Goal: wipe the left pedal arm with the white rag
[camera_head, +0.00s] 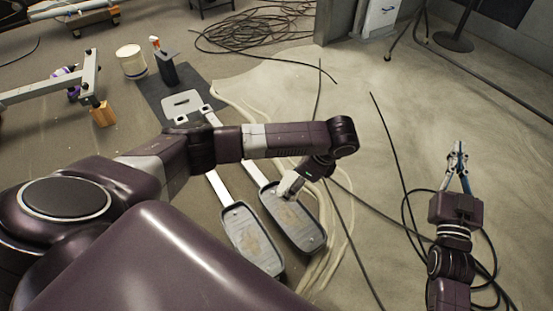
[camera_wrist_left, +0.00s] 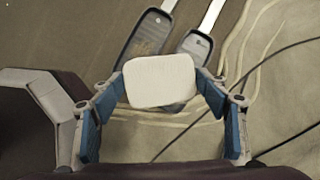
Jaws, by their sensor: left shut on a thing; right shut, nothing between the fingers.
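My left gripper (camera_head: 291,187) is shut on the white rag (camera_wrist_left: 160,80), a pale block-like pad in the left wrist view. In the head view the rag (camera_head: 286,183) appears over the upper end of the right pedal (camera_head: 296,222); I cannot tell its height. The left pedal arm (camera_head: 218,189) is a pale bar running up from the left pedal (camera_head: 250,240), partly hidden by my left arm. It also tops the left wrist view as a pedal arm (camera_wrist_left: 169,5). My right gripper (camera_head: 459,158) is shut and empty, apart at the right.
The right pedal arm (camera_head: 255,171) runs beside the left one. A dark mat (camera_head: 176,107), white tub (camera_head: 131,62) and orange block (camera_head: 103,115) lie at upper left. Coiled cable (camera_head: 255,28) and loose cables cross the floor. Open floor lies at centre right.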

